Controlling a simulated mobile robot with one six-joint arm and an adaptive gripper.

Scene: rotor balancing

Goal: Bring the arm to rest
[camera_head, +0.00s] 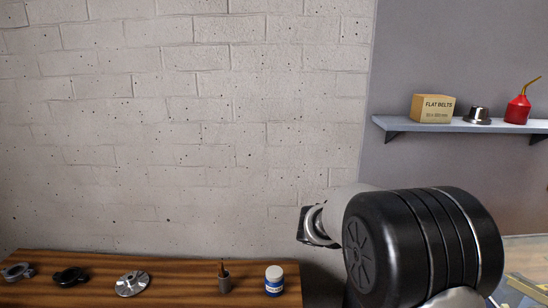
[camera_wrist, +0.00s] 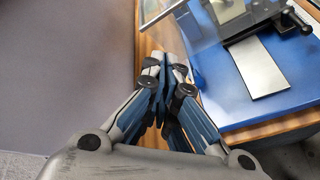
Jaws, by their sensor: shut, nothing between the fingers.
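My gripper (camera_wrist: 165,62) is in the wrist view, its two fingers brought together at the tips with nothing between them. Below the fingertips in that view are a wooden edge and a blue surface; I cannot tell how far away they are. In the head view my arm is folded at the lower right, in front of the wall, and the fingers are hidden there.
A wooden bench (camera_head: 180,290) at the lower left bears clamp-like parts, a metal disc (camera_head: 132,284), a small dark cup (camera_head: 224,283) and a white-capped jar (camera_head: 274,281). A shelf (camera_head: 450,125) holds a box (camera_head: 432,109) and a red oil can (camera_head: 517,110). A blue machine base (camera_wrist: 222,95) lies right of my gripper.

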